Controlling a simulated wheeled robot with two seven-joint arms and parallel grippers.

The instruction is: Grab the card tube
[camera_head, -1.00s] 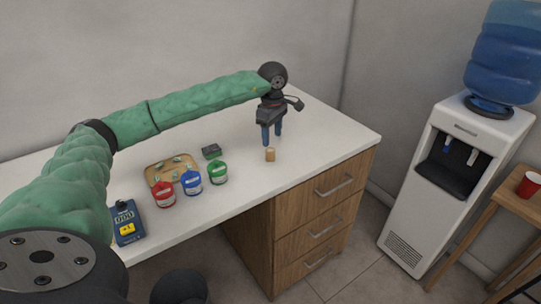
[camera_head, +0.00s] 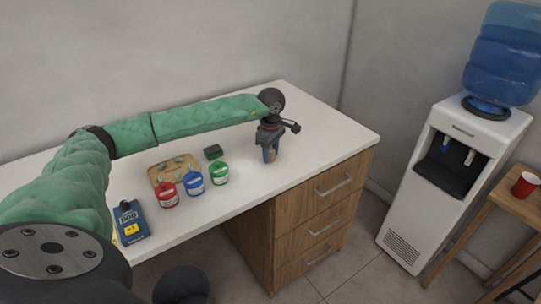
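The card tube (camera_head: 271,156) is a small tan cylinder standing on the white counter, near its front edge at the right. My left gripper (camera_head: 270,155) points down over it in the head view. The fingers look about as far apart as before, so the gripper appears open. Whether a finger touches the tube is too small to tell. My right gripper is not in view.
Red (camera_head: 167,195), blue (camera_head: 194,184) and green (camera_head: 220,173) jars stand left of the tube. Behind them are a tan board (camera_head: 160,172) and a dark green block (camera_head: 212,152). A blue meter (camera_head: 131,222) is at the front left. The counter's right end (camera_head: 335,140) is clear.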

